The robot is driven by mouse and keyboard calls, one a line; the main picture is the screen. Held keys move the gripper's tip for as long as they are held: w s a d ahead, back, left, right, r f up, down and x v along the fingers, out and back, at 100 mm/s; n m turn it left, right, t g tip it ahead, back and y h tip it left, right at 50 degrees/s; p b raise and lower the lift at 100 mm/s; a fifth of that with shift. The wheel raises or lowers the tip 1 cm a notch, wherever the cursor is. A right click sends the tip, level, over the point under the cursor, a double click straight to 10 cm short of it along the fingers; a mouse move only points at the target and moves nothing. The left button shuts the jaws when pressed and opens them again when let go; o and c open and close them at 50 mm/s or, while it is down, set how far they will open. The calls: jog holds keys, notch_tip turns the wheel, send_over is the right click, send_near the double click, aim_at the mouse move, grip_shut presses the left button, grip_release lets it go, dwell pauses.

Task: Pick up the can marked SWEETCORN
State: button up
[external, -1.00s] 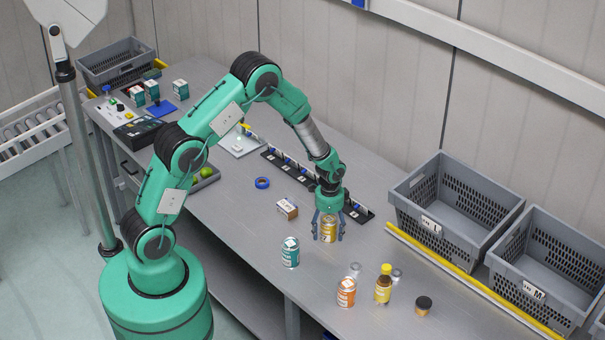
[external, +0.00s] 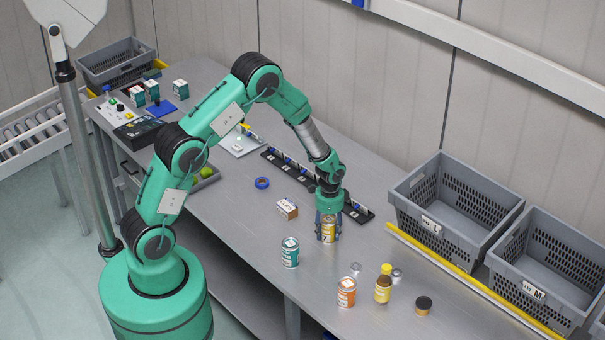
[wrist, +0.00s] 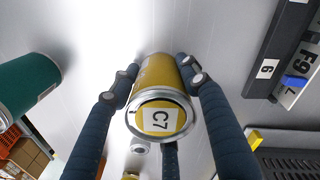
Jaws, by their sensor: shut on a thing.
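The yellow can (external: 328,231) stands upright on the grey table, and my gripper (external: 328,236) is around it from above. In the wrist view the can (wrist: 160,78) sits between my gripper's fingers (wrist: 163,80), which press its sides. Its top carries a white label reading C7. The word on its side is too small to read, so I cannot confirm SWEETCORN. A teal can (external: 290,252) stands to the left and an orange can (external: 346,292) stands nearer the front edge.
A yellow-capped bottle (external: 383,284), a dark-lidded jar (external: 423,306) and a small box (external: 287,209) stand nearby. A black strip (external: 358,211) lies behind my gripper. Grey crates marked L (external: 431,225) and M (external: 533,292) are at right.

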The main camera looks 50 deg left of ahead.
aim_at(329, 219)
jog(key=shift+r, duration=0.1)
jog(key=shift+r, duration=4.95)
